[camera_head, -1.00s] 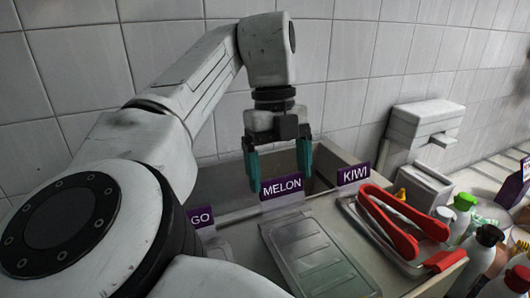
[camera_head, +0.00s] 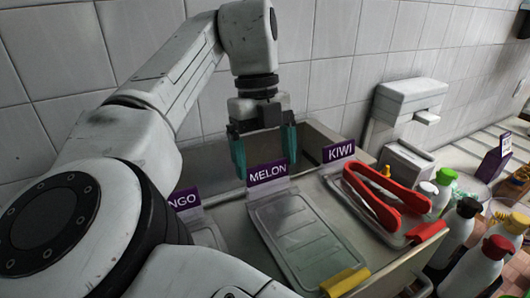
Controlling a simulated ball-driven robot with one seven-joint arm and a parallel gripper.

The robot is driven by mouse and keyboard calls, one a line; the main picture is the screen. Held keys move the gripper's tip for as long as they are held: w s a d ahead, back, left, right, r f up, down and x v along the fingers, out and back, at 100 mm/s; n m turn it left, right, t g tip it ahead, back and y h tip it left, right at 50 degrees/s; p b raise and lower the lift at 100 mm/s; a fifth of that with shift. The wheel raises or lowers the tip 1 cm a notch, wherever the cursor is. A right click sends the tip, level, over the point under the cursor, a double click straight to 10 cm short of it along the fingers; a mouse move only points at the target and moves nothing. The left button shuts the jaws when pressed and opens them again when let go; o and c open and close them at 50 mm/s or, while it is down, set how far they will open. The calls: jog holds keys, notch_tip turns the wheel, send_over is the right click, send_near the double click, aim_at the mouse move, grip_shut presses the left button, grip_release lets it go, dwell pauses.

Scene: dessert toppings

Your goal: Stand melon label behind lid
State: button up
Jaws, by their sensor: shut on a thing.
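The melon label (camera_head: 267,173) is a purple sign with white letters on a clear lower part. It stands upright at the back edge of the grey see-through lid (camera_head: 301,241), which has a yellow handle (camera_head: 345,282) at its near end. My gripper (camera_head: 266,169) points down over the label, its teal fingers on either side of the sign, shut on it across its width. The label's foot shows close to the lid's back edge; whether it touches the surface I cannot tell.
A kiwi label (camera_head: 339,152) stands to the right, behind a tray with red tongs (camera_head: 384,199). Another label (camera_head: 184,201), partly hidden by my arm, stands left. An open bin (camera_head: 318,140) lies behind. Bottles (camera_head: 486,262) crowd the right.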

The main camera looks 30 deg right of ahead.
jog(key=shift+f, duration=0.15)
jog(key=o, duration=0.9)
jog(key=v, duration=1)
jog(key=shift+w+r, duration=0.2)
jog(key=shift+r, duration=0.15)
